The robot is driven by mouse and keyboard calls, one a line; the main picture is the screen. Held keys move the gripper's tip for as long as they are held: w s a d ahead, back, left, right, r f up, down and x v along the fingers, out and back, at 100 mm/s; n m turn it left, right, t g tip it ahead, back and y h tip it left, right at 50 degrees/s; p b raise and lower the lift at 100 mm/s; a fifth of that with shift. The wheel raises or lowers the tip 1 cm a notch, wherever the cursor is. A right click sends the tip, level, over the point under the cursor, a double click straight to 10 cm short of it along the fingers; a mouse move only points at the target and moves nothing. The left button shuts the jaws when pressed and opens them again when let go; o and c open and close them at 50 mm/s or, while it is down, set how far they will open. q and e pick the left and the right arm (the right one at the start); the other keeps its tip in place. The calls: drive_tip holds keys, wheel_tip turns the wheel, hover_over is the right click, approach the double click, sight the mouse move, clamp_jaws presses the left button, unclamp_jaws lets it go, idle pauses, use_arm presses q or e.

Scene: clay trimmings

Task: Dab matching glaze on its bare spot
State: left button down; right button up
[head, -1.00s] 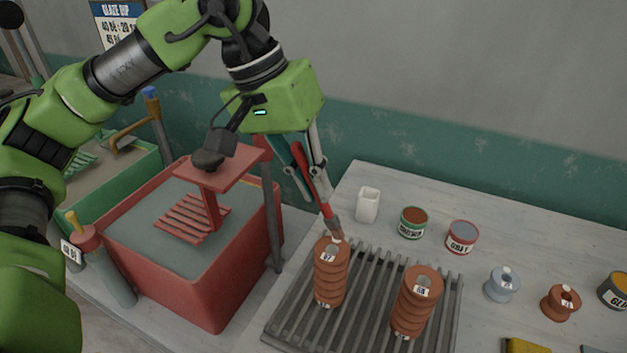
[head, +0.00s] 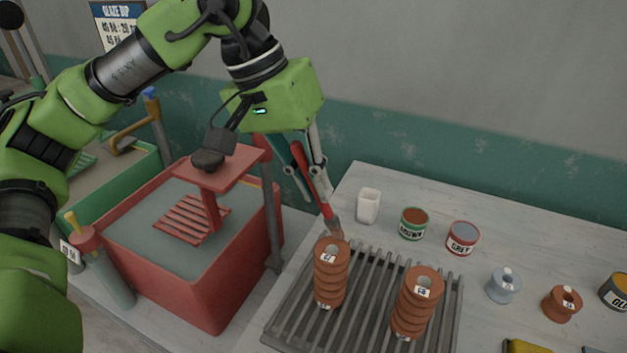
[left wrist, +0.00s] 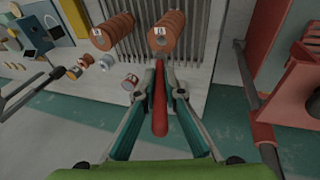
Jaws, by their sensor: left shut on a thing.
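My left gripper (head: 312,178) is shut on a red-handled brush (head: 326,207), which points down. The gripper (left wrist: 160,90) and the brush's red handle (left wrist: 160,112) also show in the left wrist view. The brush's lower end is at the top back edge of the left brown ribbed insulator (head: 331,278); I cannot tell whether it touches. A second brown insulator (head: 416,308) stands to its right. Both are upright on a slatted rack (head: 372,285) and carry white labels. Open glaze cans labelled brown (head: 413,225) and grey (head: 461,240) stand behind. No bare spot is clearly visible. My right gripper is out of view.
A white cup (head: 368,206) stands at the table's back. A small grey spool (head: 503,285), a small brown spool (head: 562,304), a dark can (head: 615,291) and a yellow sponge (head: 527,346) lie to the right. A red dip tank (head: 240,285) is left of the rack.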

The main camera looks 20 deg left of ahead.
use_arm(q)
drive_tip(key=shift+r+p, duration=1.85)
drive_tip(key=shift+r, duration=1.2)
drive_tip(key=shift+w, duration=0.1)
